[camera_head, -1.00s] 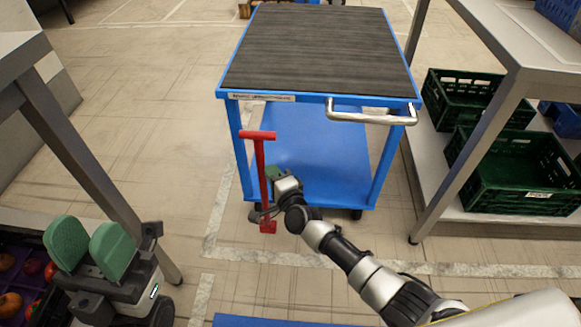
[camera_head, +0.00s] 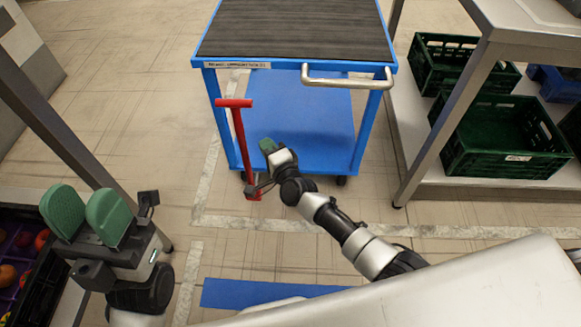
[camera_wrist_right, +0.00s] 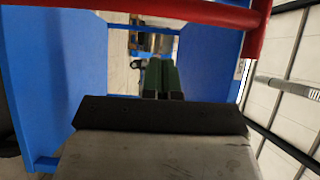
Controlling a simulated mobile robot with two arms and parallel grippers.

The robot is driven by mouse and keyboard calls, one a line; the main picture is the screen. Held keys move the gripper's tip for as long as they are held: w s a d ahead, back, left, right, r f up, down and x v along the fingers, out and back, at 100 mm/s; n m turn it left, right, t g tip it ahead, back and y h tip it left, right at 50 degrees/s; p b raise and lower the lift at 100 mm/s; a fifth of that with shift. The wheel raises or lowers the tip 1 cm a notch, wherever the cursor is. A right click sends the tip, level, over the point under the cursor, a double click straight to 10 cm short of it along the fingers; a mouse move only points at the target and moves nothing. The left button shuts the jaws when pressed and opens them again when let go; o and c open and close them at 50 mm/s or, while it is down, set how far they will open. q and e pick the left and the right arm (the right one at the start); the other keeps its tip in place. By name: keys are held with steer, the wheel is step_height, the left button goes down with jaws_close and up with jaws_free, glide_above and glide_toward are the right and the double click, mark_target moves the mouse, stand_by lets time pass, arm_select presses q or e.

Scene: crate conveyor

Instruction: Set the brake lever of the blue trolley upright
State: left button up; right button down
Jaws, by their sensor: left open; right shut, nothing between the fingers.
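The blue trolley (camera_head: 290,64) stands ahead with a dark ribbed top. Its red brake lever (camera_head: 240,135) stands at the near left corner, with a T-shaped handle on top. The lever runs roughly along the trolley's near left leg; I cannot tell whether it is exactly upright. My right gripper (camera_head: 266,146) is shut and empty, just right of the lever's post, over the lower blue shelf. The right wrist view shows its green fingers (camera_wrist_right: 160,78) together, with the red lever (camera_wrist_right: 256,35) above and to the right. My left gripper (camera_head: 84,212) is open and empty at lower left.
A silver push handle (camera_head: 345,82) sticks out from the trolley's near edge. A metal table with green crates (camera_head: 513,157) below stands at right. A dark crate of fruit (camera_head: 52,262) is at lower left. A blue floor strip (camera_head: 270,292) lies in front.

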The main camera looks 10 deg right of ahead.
arm_select(q)
steer(key=w+f+g+y+p, duration=0.1)
steer(key=w+f+g+p, duration=0.1)
steer(key=w+g, duration=0.4)
steer(key=shift+w+d+y, duration=0.25)
steer(key=shift+w+y, duration=0.15)
steer(key=shift+w, duration=0.25)
arm_select(e)
steer(key=v, duration=0.8)
steer(key=shift+s, duration=0.4)
steer(key=shift+d+f, duration=0.1)
